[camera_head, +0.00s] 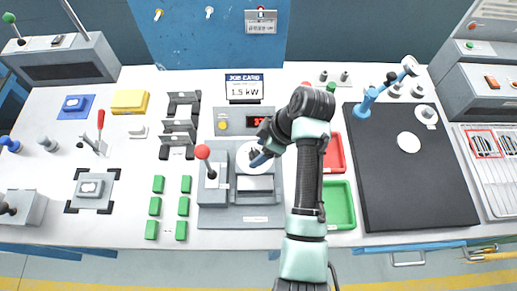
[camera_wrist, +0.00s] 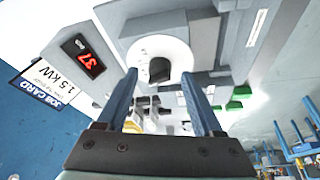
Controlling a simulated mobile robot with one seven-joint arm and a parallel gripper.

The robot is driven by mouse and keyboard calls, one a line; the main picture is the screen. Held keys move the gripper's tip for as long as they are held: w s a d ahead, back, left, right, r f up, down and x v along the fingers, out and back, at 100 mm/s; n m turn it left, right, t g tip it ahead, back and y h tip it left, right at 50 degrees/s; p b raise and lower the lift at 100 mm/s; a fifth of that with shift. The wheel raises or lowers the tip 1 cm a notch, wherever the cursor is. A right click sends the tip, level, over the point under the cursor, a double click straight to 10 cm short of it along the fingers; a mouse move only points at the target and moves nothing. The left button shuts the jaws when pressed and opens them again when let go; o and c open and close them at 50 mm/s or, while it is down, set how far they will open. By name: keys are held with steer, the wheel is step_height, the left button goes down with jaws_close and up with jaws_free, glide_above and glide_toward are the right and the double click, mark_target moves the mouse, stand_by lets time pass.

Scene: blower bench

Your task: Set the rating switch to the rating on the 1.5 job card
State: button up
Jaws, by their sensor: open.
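The job card (camera_head: 246,87) stands at the back of the white bench and reads 1.5 kW. It also shows in the wrist view (camera_wrist: 48,85), at the left. A round white dial (camera_wrist: 145,47) with a dark knob (camera_wrist: 159,69) sits on the grey machine; I take this to be the rating switch. Its scale marks are not readable. My gripper (camera_wrist: 159,82) is open, with its blue fingers apart on either side of the knob in the picture; I cannot tell whether they touch it. In the head view, my gripper (camera_head: 257,157) covers part of the white dial (camera_head: 243,153).
A red display (camera_wrist: 84,55) beside the dial reads 37. A red-ball lever (camera_head: 203,152) stands left of the dial. Several green blocks (camera_head: 155,206) lie farther left. A red tray (camera_head: 334,153) and a green tray (camera_head: 338,204) are right of my arm.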

steer(key=shift+a+f, duration=0.2)
steer(key=shift+f, duration=0.4)
